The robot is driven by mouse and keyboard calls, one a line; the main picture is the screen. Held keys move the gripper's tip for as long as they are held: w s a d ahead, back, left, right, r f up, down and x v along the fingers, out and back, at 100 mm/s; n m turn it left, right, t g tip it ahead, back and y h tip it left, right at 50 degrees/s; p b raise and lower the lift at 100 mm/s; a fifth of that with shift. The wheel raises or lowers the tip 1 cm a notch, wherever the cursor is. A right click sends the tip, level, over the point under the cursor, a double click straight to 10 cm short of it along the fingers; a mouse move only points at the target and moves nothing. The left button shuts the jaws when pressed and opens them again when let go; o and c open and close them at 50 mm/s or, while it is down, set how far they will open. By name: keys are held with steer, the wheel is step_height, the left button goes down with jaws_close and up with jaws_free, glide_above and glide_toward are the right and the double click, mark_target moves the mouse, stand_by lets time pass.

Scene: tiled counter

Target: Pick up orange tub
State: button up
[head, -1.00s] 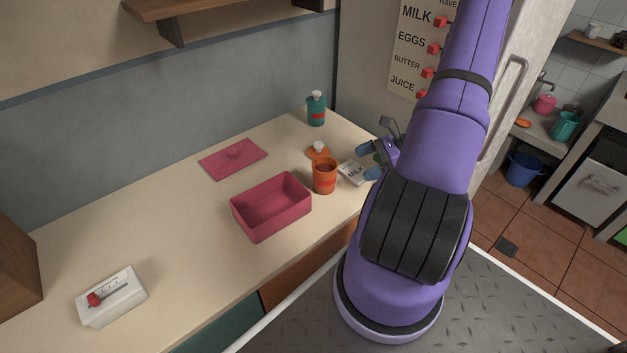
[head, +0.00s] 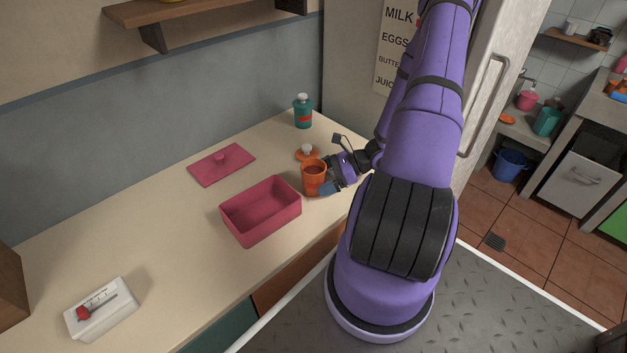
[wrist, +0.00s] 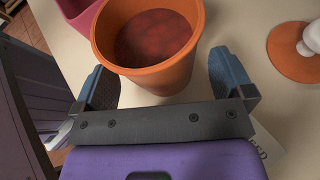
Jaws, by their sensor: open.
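The orange tub (head: 312,178) stands upright on the counter, right of the pink container. In the wrist view the tub (wrist: 165,78) is open at the top and has dark red contents. My gripper (head: 327,180) is at the tub's right side in the head view. In the wrist view my gripper (wrist: 164,85) is open, with one blue finger on each side of the tub's near wall. The tub hides part of the fingers, and I cannot tell whether either finger touches it. An orange lid with a white knob (head: 306,153) lies on the counter behind the tub.
A pink container (head: 262,222) stands close left of the tub, with a flat pink lid (head: 222,165) behind it. A green bottle (head: 303,112) stands at the back. A white box with a red knob (head: 100,309) is at the front left. The counter between is clear.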

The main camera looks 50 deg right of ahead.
steer(key=shift+w+a+f, duration=0.15)
steer(key=shift+a, duration=0.1)
steer(key=shift+c, duration=0.2)
steer(key=c, duration=1.1)
steer(key=shift+o, duration=0.2)
